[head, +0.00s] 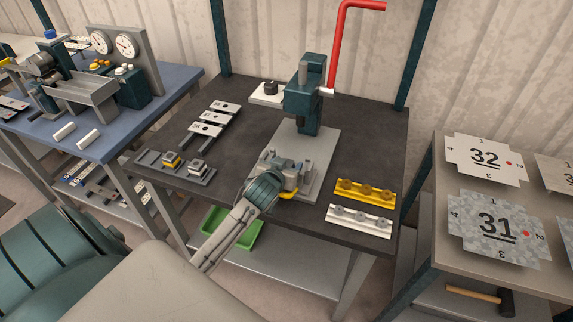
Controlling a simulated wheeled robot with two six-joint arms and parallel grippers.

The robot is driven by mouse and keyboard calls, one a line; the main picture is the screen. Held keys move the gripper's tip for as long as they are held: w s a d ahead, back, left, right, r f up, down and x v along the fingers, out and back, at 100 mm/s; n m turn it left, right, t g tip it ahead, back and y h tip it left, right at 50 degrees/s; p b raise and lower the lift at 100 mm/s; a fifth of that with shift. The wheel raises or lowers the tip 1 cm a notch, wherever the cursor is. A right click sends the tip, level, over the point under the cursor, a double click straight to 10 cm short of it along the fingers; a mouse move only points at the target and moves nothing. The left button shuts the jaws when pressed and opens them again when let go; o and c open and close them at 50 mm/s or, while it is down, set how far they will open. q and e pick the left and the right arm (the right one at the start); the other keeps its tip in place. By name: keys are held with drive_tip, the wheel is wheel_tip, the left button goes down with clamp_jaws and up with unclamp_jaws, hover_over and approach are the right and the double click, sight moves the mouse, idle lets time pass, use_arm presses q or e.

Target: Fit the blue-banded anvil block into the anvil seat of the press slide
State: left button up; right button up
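My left gripper (292,178) reaches in from the lower left over the front of the grey press base plate (322,150). Its fingers are small and merge with grey parts there, so I cannot tell whether they are open or hold a block. The teal press (304,98) stands upright behind it. The anvil seat is not distinguishable; the gripper covers that area. A rack (207,181) at the table's left holds a yellow-banded block (172,160) and a grey block (198,167); its left end looks empty. I cannot make out a blue band anywhere. My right gripper is out of view.
A red lever (338,45) rises from the press. Several grey plates (206,129) lie at the left. A yellow strip (365,191) and a white strip (359,219) lie at the right. A green bin (243,236) sits below the dark table (160,135).

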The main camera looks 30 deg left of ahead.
use_arm(q)
drive_tip(key=shift+o, duration=0.2)
drive_tip(key=shift+s, duration=0.15)
drive_tip(key=shift+s+d, duration=0.1)
drive_tip(key=shift+s, duration=0.2)
drive_tip(key=b+v, duration=0.1)
drive_tip(key=v, duration=0.4)
drive_tip(key=b+v, duration=0.1)
drive_tip(key=v, duration=0.4)
drive_tip(key=shift+w+r, duration=0.1)
drive_tip(key=shift+r, duration=0.1)
drive_tip(key=shift+f, duration=0.15)
